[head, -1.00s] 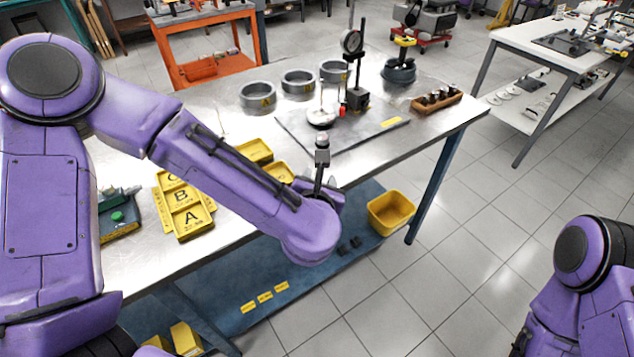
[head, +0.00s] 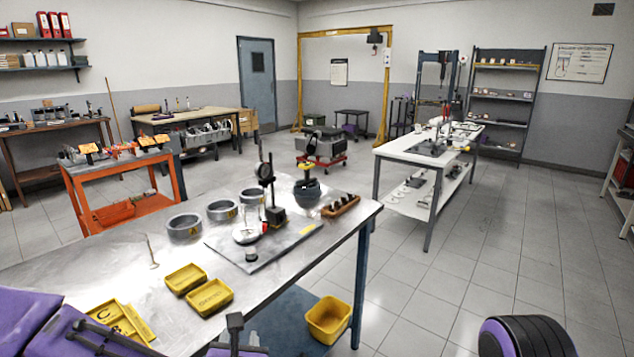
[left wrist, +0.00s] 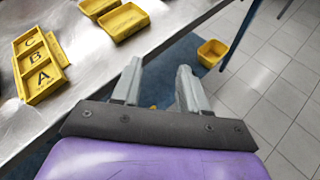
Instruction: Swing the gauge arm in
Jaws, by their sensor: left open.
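The dial gauge (head: 265,171) is a dark round dial on a thin upright post in the head view. Its dark base (head: 276,216) stands on the grey flat plate (head: 225,243) at the table's right end. A pale round part (head: 245,233) and a small red piece sit beside the base. Which piece is the swinging arm is too small to tell. My left gripper (left wrist: 158,83) is open and empty in the left wrist view, over the table's front edge, apart from the gauge. My right gripper is out of view.
Metal rings (head: 184,227), a dark round pot (head: 307,193) and a wooden holder (head: 341,205) surround the plate. Yellow trays (head: 208,296) lie nearer me; a yellow bin (head: 328,320) is below the table's right end.

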